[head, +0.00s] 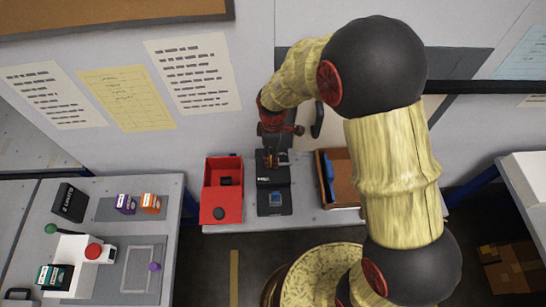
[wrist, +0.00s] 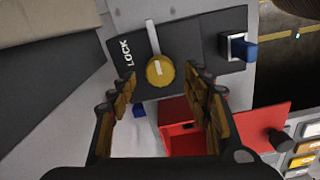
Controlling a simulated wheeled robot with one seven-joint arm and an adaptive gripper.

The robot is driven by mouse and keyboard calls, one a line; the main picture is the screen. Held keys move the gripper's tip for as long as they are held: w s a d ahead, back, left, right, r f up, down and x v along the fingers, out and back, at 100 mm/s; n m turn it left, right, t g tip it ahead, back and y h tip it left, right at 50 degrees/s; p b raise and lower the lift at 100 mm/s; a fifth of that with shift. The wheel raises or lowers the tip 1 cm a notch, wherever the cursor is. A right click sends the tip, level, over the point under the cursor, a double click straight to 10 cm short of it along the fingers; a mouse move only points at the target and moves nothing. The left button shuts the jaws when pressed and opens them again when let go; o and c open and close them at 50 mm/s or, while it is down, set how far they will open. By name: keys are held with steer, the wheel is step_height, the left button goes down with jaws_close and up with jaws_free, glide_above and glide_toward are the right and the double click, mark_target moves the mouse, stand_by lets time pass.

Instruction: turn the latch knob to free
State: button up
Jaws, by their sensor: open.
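The latch knob (wrist: 160,71) is round and yellow with a short white mark. It sits on a black panel (wrist: 195,42) in the wrist view, with the word LOCK printed to its left. A pale bar runs up from the knob, and the white mark points roughly along it. My gripper (wrist: 160,82) is open, with one finger to the lower left of the knob and one to its right. I see no finger touching the knob. In the head view the black latch unit (head: 273,207) stands on the bench below my wrist, and the knob is hard to make out.
An open red box (head: 222,190) stands left of the latch unit, and a brown tray (head: 322,165) with a blue item is to its right. A blue piece (wrist: 243,48) sits at the panel's right end. A side table (head: 190,230) with small boxes is at left.

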steer(key=shift+f, duration=1.1)
steer(key=shift+c, duration=1.1)
steer(key=c, duration=0.9)
